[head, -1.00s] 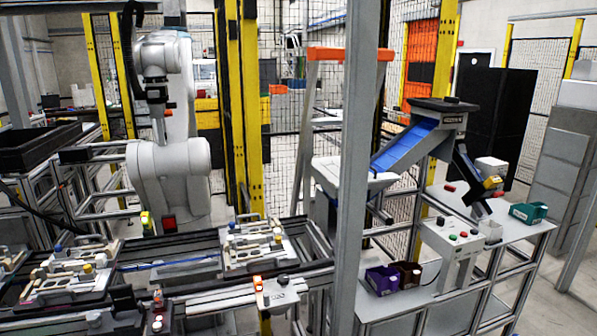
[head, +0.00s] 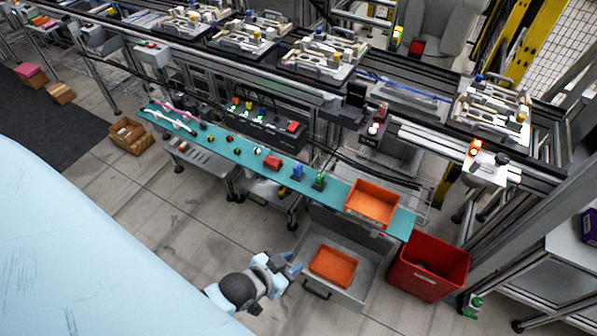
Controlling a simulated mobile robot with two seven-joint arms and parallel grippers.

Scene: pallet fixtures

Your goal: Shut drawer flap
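The grey metal drawer (head: 362,272) is pulled out from under the right end of the teal workbench (head: 335,187). An orange tray (head: 333,267) lies inside it. A dark handle (head: 316,291) is on its front, facing the lower left. My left gripper (head: 293,268) is just left of the drawer, close to its front left corner. Whether it touches the drawer, and whether its fingers are apart, is too small to tell. My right gripper is not in view.
A red bin (head: 428,266) stands on the floor right of the drawer. Another orange tray (head: 372,202) and small parts sit on the workbench. A conveyor line with fixtures (head: 318,58) runs behind. The floor (head: 190,225) left of the drawer is clear.

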